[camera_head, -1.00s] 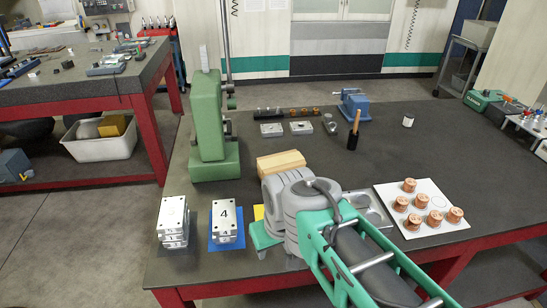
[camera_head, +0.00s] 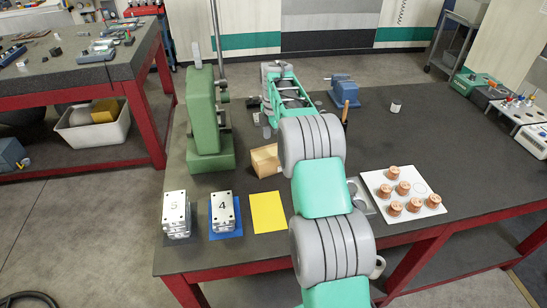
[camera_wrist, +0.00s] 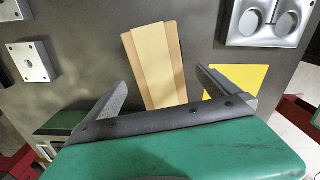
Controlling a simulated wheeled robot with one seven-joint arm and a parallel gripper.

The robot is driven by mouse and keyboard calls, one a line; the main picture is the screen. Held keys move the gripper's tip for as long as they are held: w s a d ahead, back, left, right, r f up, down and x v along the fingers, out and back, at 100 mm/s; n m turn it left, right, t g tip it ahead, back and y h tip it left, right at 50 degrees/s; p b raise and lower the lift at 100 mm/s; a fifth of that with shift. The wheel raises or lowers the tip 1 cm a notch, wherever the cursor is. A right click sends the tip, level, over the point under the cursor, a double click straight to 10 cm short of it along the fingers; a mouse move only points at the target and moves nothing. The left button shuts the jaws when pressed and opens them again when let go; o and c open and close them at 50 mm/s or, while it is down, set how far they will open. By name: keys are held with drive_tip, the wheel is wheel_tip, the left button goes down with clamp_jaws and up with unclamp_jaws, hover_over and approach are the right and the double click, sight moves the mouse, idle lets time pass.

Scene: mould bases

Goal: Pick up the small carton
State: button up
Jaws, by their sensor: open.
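The small carton (camera_head: 264,160) is a tan box lying on the dark table, right of the green press. In the head view my arm hides its right part. The wrist view shows the carton (camera_wrist: 155,60) with a paler strip along its top. My gripper (camera_wrist: 160,80) is open and empty, its two fingers apart on either side of the carton's near part in that view. Whether the fingers are down at the carton's height, I cannot tell. In the head view my gripper (camera_head: 264,122) is beyond the carton, mostly hidden by my arm.
The green press (camera_head: 203,120) stands close left of the carton. A yellow sheet (camera_head: 268,212) and stacks of plates marked 4 (camera_head: 223,210) and 5 (camera_head: 175,208) lie in front. A white board (camera_head: 433,209) with copper pieces is right. A blue vise (camera_head: 344,90) stands behind.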

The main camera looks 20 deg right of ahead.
sight(274, 152)
wheel_tip(274, 152, down, 5)
drive_tip(key=shift+w+f+p, duration=0.1)
drive_tip(key=shift+p, duration=0.9)
drive_tip(key=shift+c, duration=0.6)
